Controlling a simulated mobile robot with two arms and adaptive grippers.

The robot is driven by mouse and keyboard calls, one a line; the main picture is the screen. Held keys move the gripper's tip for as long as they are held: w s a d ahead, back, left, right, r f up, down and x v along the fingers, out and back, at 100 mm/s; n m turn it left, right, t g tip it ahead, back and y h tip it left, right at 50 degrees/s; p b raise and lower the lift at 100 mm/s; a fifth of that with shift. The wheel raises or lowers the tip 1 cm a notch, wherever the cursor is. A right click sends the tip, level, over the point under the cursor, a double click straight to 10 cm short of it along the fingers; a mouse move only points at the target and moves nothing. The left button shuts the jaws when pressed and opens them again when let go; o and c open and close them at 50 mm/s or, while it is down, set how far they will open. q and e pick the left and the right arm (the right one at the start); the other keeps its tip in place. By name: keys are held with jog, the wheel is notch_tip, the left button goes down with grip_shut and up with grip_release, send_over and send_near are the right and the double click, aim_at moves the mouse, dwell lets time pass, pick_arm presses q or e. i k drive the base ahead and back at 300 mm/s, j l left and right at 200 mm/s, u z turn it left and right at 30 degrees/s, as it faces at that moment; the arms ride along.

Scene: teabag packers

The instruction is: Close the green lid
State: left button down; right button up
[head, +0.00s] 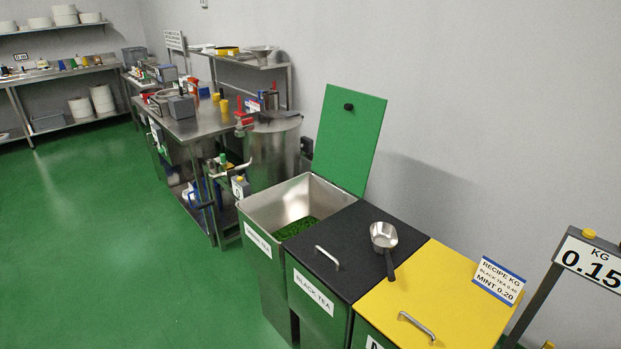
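The green lid (348,140) stands open and upright, hinged at the back edge of the leftmost bin (252,262). A small black knob (348,107) sits near the top of the lid. The bin is open, with a metal inside and some green leaves (296,228) at the bottom. Its front label is seen at a slant and hard to read. Neither of my grippers shows in the head view.
Beside it are a black-lidded bin (318,262) labelled BLACK TEA and a yellow-lidded bin (462,298), both shut. A metal scoop (383,236) lies on the black lid. A scale display (590,262) reads 0.15. Green floor at left is clear.

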aim_at(351, 122)
jog(key=i+j, duration=0.7)
jog(key=z, duration=0.05)
